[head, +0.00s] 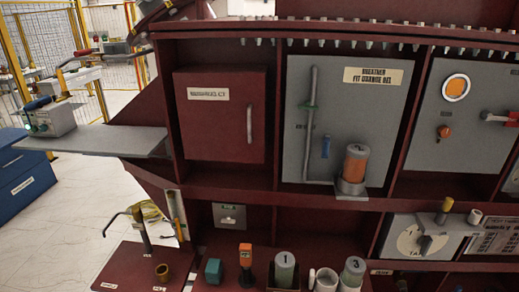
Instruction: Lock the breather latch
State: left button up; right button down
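The grey breather panel (395,125) stands in the middle of the dark red cabinet, with a label (373,75) that starts with "BREATHER". A clear canister with orange filling (355,165) stands upright on a small grey bracket (351,188) at the panel's lower right. A vertical grey pipe (312,90) with a green part (309,107) runs down the panel's left side. A small upright blue lever (326,147) sits between pipe and canister; it may be the latch, but I cannot tell its locking state. Neither of my grippers can be made out.
A closed red door (222,115) with a handle is left of the panel. A right panel (455,125) bears a round orange window. Canisters (285,270) and other parts stand on the lower shelf. A grey side shelf (95,140) juts left.

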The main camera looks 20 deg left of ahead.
aim_at(325, 149)
jog(key=j, duration=0.9)
jog(key=k+j, duration=0.1)
jog(key=j, duration=1.7)
jog(key=i+j, duration=0.1)
jog(key=j, duration=0.25)
jog(key=i+j, duration=0.1)
jog(key=j, duration=0.3)
jog(key=i+j, duration=0.1)
jog(key=j, duration=0.25)
